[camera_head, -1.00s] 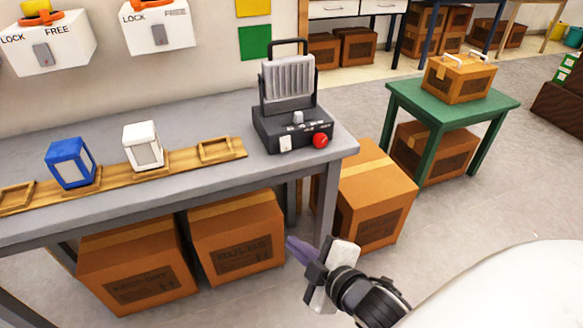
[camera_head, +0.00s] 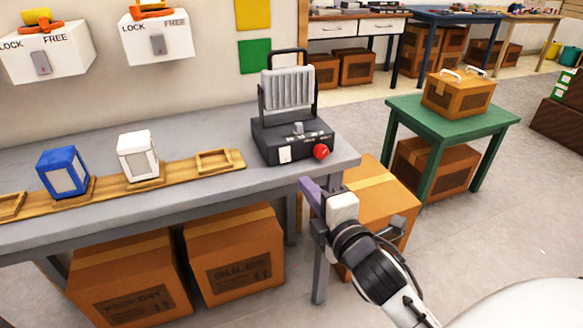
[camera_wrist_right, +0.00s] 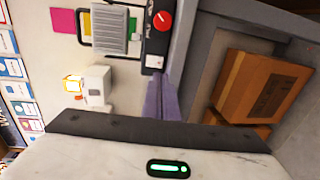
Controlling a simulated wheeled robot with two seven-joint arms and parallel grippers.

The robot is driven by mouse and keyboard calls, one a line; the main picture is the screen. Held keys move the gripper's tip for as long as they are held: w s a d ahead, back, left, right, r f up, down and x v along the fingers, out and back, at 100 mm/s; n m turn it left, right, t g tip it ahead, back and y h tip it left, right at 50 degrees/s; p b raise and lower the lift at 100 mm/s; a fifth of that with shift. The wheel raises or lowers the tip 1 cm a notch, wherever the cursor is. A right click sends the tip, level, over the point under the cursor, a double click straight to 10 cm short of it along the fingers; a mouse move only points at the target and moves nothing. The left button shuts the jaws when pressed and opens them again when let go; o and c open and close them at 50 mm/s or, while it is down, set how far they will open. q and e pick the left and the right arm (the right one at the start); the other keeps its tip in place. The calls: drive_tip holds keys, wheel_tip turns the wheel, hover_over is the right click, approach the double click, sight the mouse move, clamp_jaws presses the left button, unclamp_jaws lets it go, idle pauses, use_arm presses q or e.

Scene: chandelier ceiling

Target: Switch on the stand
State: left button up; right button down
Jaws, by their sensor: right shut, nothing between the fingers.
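The stand (camera_head: 292,139) is a dark grey box with a ribbed light panel (camera_head: 288,88) on top, at the right end of the grey table. Its front carries a red round knob (camera_head: 321,151), a white rocker switch (camera_head: 285,154) and a small grey knob. It also shows sideways in the right wrist view (camera_wrist_right: 153,42), with its red knob (camera_wrist_right: 162,20). My right gripper (camera_head: 310,192) is shut and empty, its purple fingers just off the table's front edge, below the stand and apart from it. The fingers also show in the right wrist view (camera_wrist_right: 161,98). My left gripper is not in view.
The grey table (camera_head: 215,128) bears a wooden rack (camera_head: 105,187) with a blue block (camera_head: 63,171) and a white block (camera_head: 138,156). Cardboard boxes (camera_head: 235,262) stand below. A green table (camera_head: 455,122) is at right. Two lock boxes (camera_head: 158,38) hang on the wall.

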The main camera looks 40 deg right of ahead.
sight(286, 161)
drive_tip(key=b+x, duration=0.1)
drive_tip(key=x, duration=0.8)
drive_tip(key=shift+f, duration=0.1)
drive_tip(key=shift+w+d, duration=0.1)
drive_tip(key=shift+w, duration=0.3)
drive_tip(key=shift+f, duration=0.1)
